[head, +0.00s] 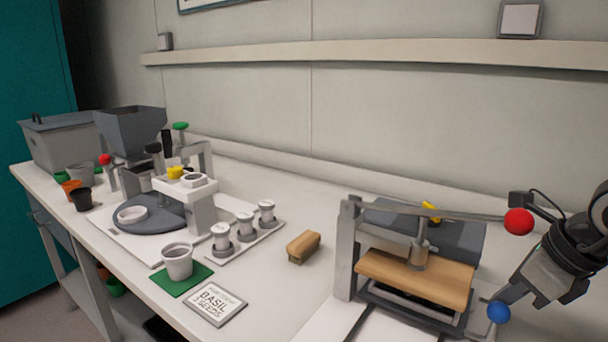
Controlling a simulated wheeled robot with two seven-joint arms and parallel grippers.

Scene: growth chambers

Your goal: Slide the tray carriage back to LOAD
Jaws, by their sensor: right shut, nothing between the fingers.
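The press at the right has a metal frame (345,255), a wooden plate (415,277) and a lever ending in a red knob (519,221). A dark tray carriage (408,307) sits low under the wooden plate, mostly hidden by it. A blue knob (498,311) shows at the carriage's right side. My right gripper (508,294) comes in from the right, shut and empty, with its fingertips right by the blue knob. I cannot tell whether they touch it. No LOAD mark is readable. My left gripper is out of view.
A wooden block (303,247) lies left of the press. Further left are a seed card (216,304), a white pot (177,262) on a green mat, a rack with white-topped pieces (245,232) and a dosing station with a hopper (130,130). A wall ledge (350,52) runs behind.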

